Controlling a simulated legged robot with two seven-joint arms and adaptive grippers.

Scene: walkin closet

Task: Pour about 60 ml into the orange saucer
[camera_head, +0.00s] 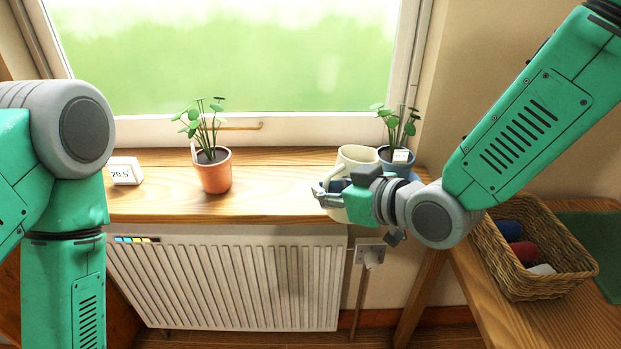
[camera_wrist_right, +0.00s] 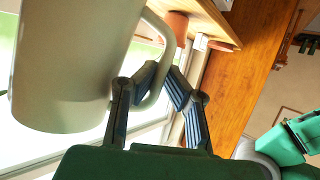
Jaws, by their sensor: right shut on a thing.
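A cream jug (camera_head: 357,154) stands out at the right end of the window sill, looking upright. My right gripper (camera_head: 322,193) is shut on its handle; the wrist view shows the jug (camera_wrist_right: 70,65) and the handle (camera_wrist_right: 160,90) between the fingers (camera_wrist_right: 160,82). I cannot tell whether the jug touches the sill. A plant in an orange terracotta pot (camera_head: 214,174) stands left of the jug, apart from it. I cannot make out an orange saucer as a separate thing beneath it. The water is hidden. My left arm shows at the left, but its gripper is out of view.
A plant in a blue pot (camera_head: 399,163) stands close behind and right of the jug. A white display (camera_head: 124,171) reading 20.5 is on the sill (camera_head: 275,195). A radiator (camera_head: 230,280) is below. A wicker basket (camera_head: 540,284) sits on the right bench. The sill between pot and jug is clear.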

